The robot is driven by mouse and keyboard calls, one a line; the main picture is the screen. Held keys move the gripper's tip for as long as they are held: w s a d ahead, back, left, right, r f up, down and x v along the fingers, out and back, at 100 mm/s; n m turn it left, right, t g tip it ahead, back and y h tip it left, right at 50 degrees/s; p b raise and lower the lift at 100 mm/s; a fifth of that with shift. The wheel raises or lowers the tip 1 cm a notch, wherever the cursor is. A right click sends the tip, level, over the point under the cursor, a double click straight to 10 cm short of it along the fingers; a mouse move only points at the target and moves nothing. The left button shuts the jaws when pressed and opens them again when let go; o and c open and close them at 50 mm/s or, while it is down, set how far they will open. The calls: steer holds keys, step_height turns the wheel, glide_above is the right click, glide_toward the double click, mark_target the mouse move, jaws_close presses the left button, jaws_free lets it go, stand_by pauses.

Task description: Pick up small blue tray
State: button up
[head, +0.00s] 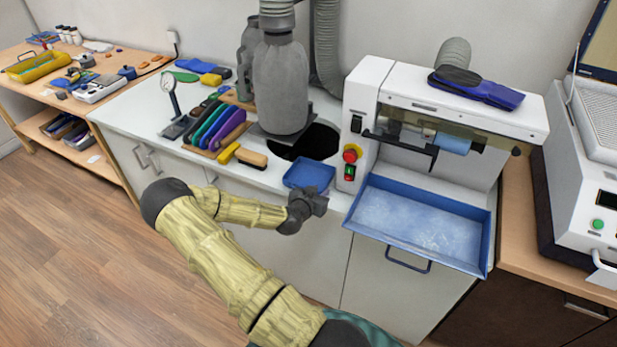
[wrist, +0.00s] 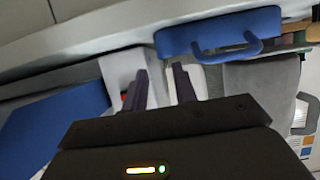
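The small blue tray (head: 308,176) lies on the white counter's front edge, left of the machine's control box. It also shows at the top of the wrist view (wrist: 225,32), with a loop handle on its edge. My gripper (head: 320,203) is just in front of and below the tray in the head view, apart from it as far as I can tell. In the wrist view the two dark fingers of my gripper (wrist: 161,72) stand apart with nothing held between them. The tray lies off to the right of the fingers there.
A large blue tray (head: 481,258) with a handle sits under the white machine (head: 395,85) at right. A hole with a grey hose bottle (head: 280,88) is behind the small tray. Brushes (head: 250,157) and coloured insoles (head: 215,125) lie to its left. The floor in front is clear.

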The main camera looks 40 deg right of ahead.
mark_target(327, 184)
steer(key=shift+w+d, duration=0.1)
steer(key=shift+d, duration=0.05)
steer(key=shift+w+d+f+p, duration=0.1)
steer(key=shift+w+d+p, duration=0.1)
steer(key=shift+d+p, duration=0.2)
steer(key=p+x, duration=0.1)
steer(key=x, duration=0.3)
steer(key=shift+d, duration=0.15)
steer(key=shift+c, duration=0.2)
jaws_close()
